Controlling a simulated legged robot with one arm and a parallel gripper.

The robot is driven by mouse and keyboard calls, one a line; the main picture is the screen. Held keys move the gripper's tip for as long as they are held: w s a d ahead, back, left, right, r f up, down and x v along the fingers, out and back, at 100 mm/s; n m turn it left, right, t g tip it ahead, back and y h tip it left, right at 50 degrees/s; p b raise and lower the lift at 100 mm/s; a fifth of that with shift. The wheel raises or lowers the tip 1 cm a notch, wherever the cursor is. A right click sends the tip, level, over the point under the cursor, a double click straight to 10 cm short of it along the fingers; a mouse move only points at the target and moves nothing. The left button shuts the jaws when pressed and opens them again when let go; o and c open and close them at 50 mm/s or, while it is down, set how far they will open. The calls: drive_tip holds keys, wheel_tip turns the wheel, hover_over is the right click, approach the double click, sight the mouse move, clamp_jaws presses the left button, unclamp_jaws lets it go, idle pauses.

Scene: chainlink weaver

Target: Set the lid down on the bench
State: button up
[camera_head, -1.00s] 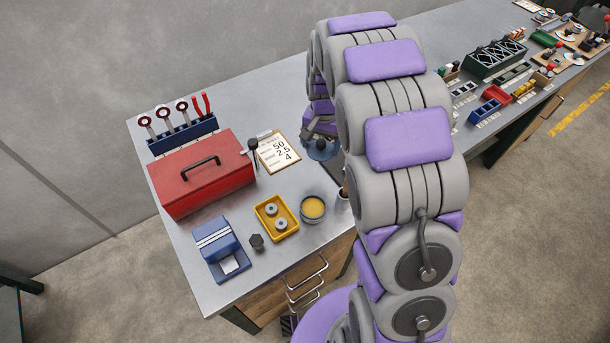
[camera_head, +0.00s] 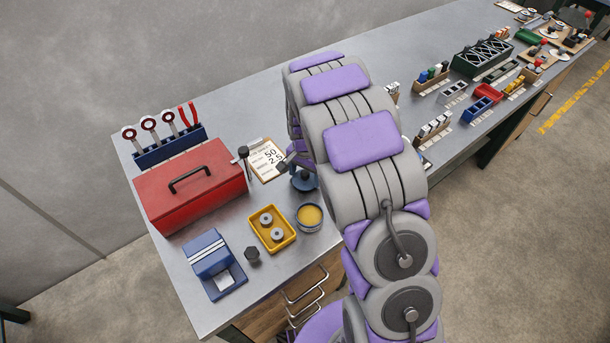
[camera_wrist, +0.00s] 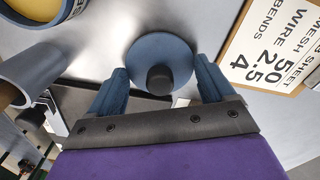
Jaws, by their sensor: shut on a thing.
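The lid (camera_wrist: 172,50) is a round blue disc with a black knob (camera_wrist: 160,78), seen from above in the wrist view. My gripper (camera_wrist: 160,84) is shut on it, with one blue finger at each side. In the head view the lid (camera_head: 304,182) is low over the grey bench (camera_head: 185,262), between the clipboard and the pot. I cannot tell whether it touches the bench. My arm hides the bench to the right of it. The round pot (camera_head: 297,219) is uncovered and shows yellow contents; its rim also shows at the wrist view's top left.
The clipboard (camera_head: 266,160) lies close beside the lid. A yellow tray (camera_head: 256,236) with two grey rings, a red toolbox (camera_head: 190,188) and a blue device (camera_head: 213,258) stand on the left.

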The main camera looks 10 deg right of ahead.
sight(307, 172)
drive_tip(key=shift+d+f, duration=0.1)
drive_tip(key=shift+d, duration=0.35)
drive_tip(key=o, duration=1)
drive_tip(key=shift+d, duration=0.15)
drive_tip(key=shift+a, duration=0.4)
wheel_tip(307, 172, up, 12)
drive_tip(key=p, duration=0.3)
drive_tip(key=s+d+r+n, duration=0.1)
drive_tip(key=s+r+n, duration=0.1)
drive_tip(key=s+r, duration=0.5)
drive_tip(key=s+r+n, duration=0.2)
drive_tip(key=s+r, duration=0.1)
drive_tip(key=s, duration=0.8)
drive_tip(key=s+r+n+g, duration=0.1)
drive_tip(key=s+n, duration=0.4)
drive_tip(key=s, duration=1.4)
drive_tip(key=shift+a+r+g, duration=0.35)
drive_tip(key=shift+r+g, duration=0.05)
drive_tip(key=shift+r, duration=0.1)
drive_tip(key=shift+s, duration=0.1)
